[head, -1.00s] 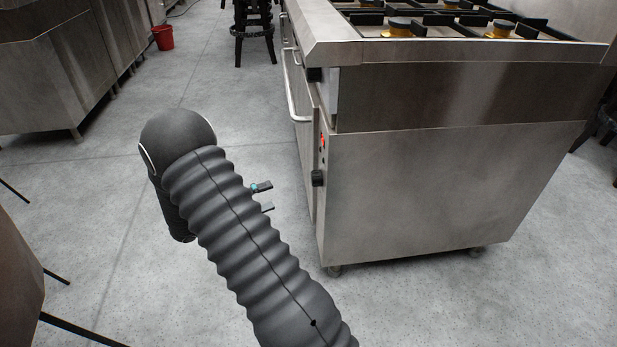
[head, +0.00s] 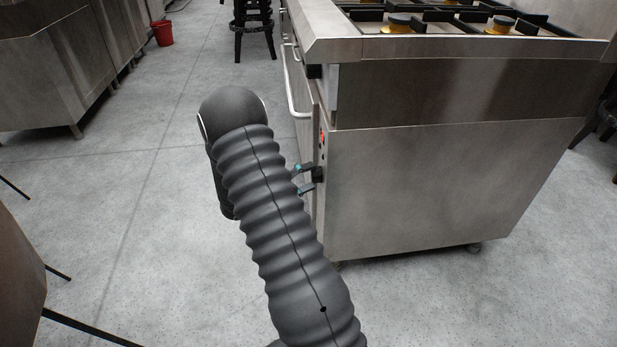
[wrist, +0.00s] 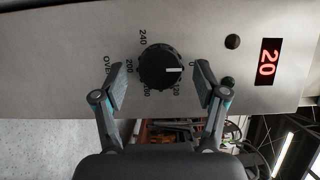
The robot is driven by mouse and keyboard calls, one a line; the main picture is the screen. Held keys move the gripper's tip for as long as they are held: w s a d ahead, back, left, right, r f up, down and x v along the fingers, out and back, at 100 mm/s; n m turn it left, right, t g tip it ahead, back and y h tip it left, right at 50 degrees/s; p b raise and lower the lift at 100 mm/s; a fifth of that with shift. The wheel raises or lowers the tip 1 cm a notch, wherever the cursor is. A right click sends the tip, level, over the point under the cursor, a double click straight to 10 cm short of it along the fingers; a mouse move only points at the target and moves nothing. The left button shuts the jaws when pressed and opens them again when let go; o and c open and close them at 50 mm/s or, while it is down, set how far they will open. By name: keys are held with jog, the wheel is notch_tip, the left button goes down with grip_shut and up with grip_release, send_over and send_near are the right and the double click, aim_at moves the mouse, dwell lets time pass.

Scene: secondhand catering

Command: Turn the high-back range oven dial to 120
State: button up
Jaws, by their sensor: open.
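The oven dial (wrist: 162,67) is a round black knob on the steel panel in the wrist view, with OVEN and numbers printed around it. Its white mark points right in the picture, close to the 0. The 120 is printed below and right of the knob. My gripper (wrist: 161,72) is open, with one finger on each side of the dial; I cannot tell whether they touch it. In the head view, my gripper (head: 309,180) is at the dial (head: 318,174) on the side edge of the range (head: 430,190); my arm hides part of the range front.
A red display (wrist: 268,62) reading 20 and a black button (wrist: 232,41) are on the panel. A door handle (head: 293,85) sticks out of the range front. A stool (head: 252,28) and a red bucket (head: 162,32) stand further back.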

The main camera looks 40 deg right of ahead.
jog(key=shift+d, duration=0.25)
jog(key=c, duration=1.1)
jog(key=shift+c, duration=0.2)
jog(key=shift+f+m, duration=0.1)
jog(key=shift+m, duration=0.2)
jog(key=m+g+h+b, duration=0.1)
jog(key=m, duration=0.3)
jog(key=m+g+h+b, duration=0.1)
jog(key=m+b, duration=0.1)
jog(key=m, duration=0.2)
jog(key=m+g+b, duration=0.2)
jog(key=m, duration=0.2)
jog(key=shift+w+d+f+m+h, duration=0.1)
jog(key=shift+f+m+h, duration=0.2)
jog(key=shift+h, duration=0.1)
jog(key=shift+m+g, duration=0.3)
